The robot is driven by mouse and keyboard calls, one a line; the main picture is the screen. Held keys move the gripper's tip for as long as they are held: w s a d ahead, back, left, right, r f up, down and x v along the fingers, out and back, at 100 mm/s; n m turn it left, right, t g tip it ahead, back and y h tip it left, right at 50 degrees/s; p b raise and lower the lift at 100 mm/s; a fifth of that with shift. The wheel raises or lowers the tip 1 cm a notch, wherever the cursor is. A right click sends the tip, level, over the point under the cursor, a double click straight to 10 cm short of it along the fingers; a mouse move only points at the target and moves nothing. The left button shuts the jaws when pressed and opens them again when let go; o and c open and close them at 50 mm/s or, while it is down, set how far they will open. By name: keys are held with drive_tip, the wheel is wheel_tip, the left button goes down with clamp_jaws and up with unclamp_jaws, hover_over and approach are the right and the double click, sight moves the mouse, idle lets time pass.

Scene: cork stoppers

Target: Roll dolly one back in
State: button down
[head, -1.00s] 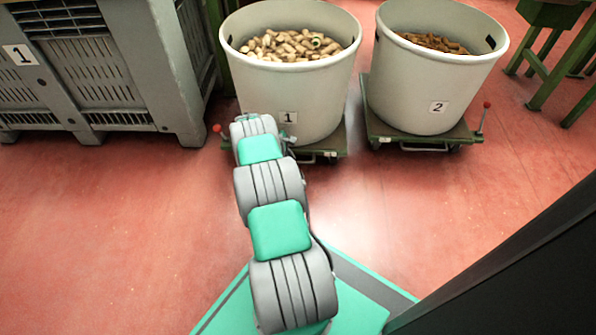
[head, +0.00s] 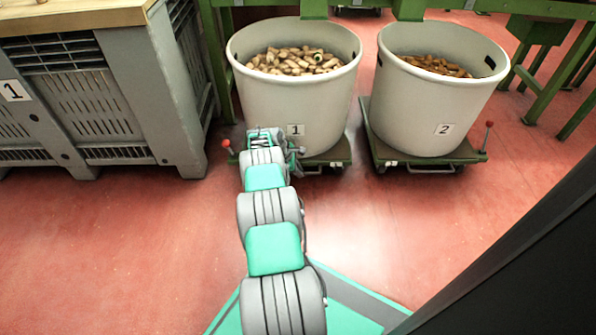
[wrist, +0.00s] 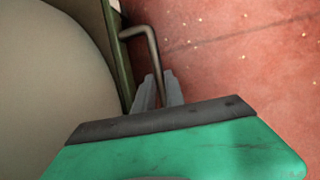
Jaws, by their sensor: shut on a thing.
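Dolly one is a low green platform (head: 337,156) carrying the pale tub (head: 300,104) labelled 1, which holds light cork stoppers (head: 290,60). A bent grey metal handle (wrist: 152,46) stands at the dolly's edge in the wrist view. My gripper (wrist: 158,90) is shut on this handle, with a finger on each side of the bar. In the head view my arm reaches forward to the dolly's front left; the fingertips are hidden there.
A second green dolly (head: 385,155) with the tub labelled 2 (head: 432,105) stands close on the right. A grey crate (head: 140,90) stands on the left. A green frame (head: 470,22) runs behind the tubs. Red floor (head: 130,240) in front is clear.

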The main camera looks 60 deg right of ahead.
drive_tip(key=c, duration=1.5)
unclamp_jaws()
drive_tip(key=shift+w+d+r, duration=0.1)
drive_tip(key=shift+w+d, duration=0.05)
drive_tip(key=shift+w, duration=0.25)
drive_tip(key=shift+o, duration=0.5)
drive_tip(key=shift+s, duration=0.15)
drive_tip(key=p+v, duration=0.4)
drive_tip(key=v, duration=0.3)
drive_tip(key=shift+r, duration=0.3)
